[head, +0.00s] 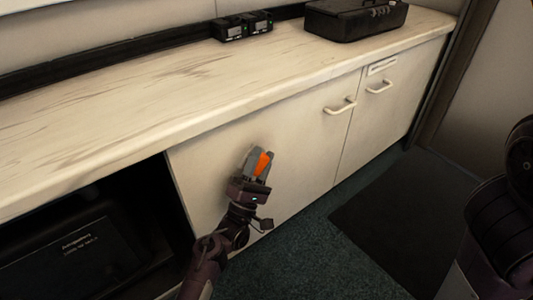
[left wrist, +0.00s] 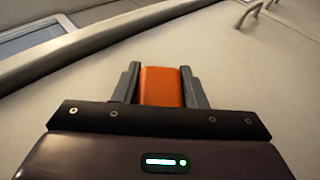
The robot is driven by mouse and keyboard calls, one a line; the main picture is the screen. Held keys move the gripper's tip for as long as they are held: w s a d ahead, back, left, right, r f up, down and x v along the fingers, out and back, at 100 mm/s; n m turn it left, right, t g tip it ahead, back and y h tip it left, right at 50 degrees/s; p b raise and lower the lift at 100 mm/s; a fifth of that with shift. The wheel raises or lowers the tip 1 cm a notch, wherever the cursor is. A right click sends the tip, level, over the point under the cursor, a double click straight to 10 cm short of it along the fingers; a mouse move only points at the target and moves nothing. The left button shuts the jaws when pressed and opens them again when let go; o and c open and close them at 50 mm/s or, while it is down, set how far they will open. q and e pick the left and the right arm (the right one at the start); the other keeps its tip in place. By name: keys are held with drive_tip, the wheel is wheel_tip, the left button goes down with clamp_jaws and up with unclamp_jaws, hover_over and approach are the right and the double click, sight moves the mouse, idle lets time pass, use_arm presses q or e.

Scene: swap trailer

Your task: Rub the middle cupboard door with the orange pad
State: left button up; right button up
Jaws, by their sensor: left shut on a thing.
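My left gripper (head: 257,163) is shut on the orange pad (head: 264,163) in front of the middle cupboard door (head: 295,145), a cream panel with a metal handle at its upper right. In the left wrist view the pad (left wrist: 161,86) sits between the two grey fingers of the gripper (left wrist: 160,88), with the pale door (left wrist: 235,60) close beyond. I cannot tell whether the pad touches the door. Part of my right arm shows at the right edge of the head view, but its gripper is out of view.
A wood-patterned counter (head: 120,110) overhangs the doors. It carries a dark box (head: 352,20) and a small black charger-like device (head: 242,26). Left of the door is an open bay with a black case (head: 75,255). Another door with a handle (head: 379,87) stands at the right. A dark mat (head: 400,225) lies on the floor.

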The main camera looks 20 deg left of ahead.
use_arm(q)
drive_tip(key=shift+s+a+r+p, duration=0.15)
drive_tip(key=shift+s+a+p, duration=0.4)
drive_tip(key=shift+s, duration=0.1)
drive_tip(key=shift+s+a, duration=0.2)
drive_tip(key=shift+s, duration=0.05)
drive_tip(key=shift+d, duration=0.1)
drive_tip(key=shift+s+d+p, duration=0.55)
drive_tip(key=shift+s+d, duration=0.35)
drive_tip(key=shift+d, duration=0.3)
drive_tip(key=shift+s+d+p, duration=0.5)
drive_tip(key=shift+s+d, duration=0.4)
drive_tip(key=shift+d, duration=0.25)
